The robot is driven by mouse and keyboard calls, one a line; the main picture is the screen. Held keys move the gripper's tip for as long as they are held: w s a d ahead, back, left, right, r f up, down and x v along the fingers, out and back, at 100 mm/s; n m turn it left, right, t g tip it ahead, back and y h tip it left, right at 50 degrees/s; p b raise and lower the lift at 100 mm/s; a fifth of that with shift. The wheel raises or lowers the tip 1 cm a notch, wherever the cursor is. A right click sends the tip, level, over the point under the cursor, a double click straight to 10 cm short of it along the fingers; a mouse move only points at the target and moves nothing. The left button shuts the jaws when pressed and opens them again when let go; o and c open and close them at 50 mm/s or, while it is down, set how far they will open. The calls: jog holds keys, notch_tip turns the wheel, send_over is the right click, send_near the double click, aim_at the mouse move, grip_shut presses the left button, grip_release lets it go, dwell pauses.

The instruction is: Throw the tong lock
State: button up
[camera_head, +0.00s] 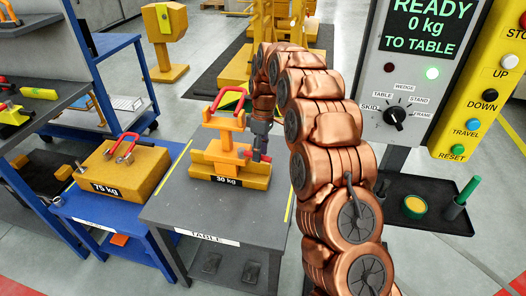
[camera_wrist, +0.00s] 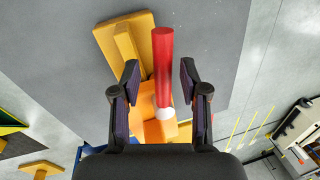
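The orange tong (camera_head: 222,133) stands on the yellow 30 kg weight (camera_head: 203,168) on the grey table (camera_head: 178,205), with a red U-shaped handle on top. My gripper (camera_head: 254,155) is low at the tong's right side in the head view. In the wrist view my gripper (camera_wrist: 160,78) is open. A red bar (camera_wrist: 162,55) with a white end lies between its two fingers, with a gap on each side. The bar looks like the tong's lock lever; in the head view my gripper largely hides it. The yellow weight and orange tong parts show behind it.
A yellow 75 kg weight (camera_head: 140,165) with red-handled hardware sits on a blue stand (camera_head: 85,208) to the left. A control panel (camera_head: 418,75) reading READY, 0 kg, TO TABLE stands to the right. A dark tray (camera_head: 425,218) is below it. The table's front is clear.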

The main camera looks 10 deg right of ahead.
jog(key=shift+w+r, duration=0.1)
jog(key=shift+r, duration=0.35)
notch_tip(320, 180, up, 11)
jog(key=w+d, duration=0.1)
jog(key=shift+w+d, duration=0.15)
jog(key=shift+w, duration=0.15)
jog(key=shift+f, duration=0.1)
dwell(0.5)
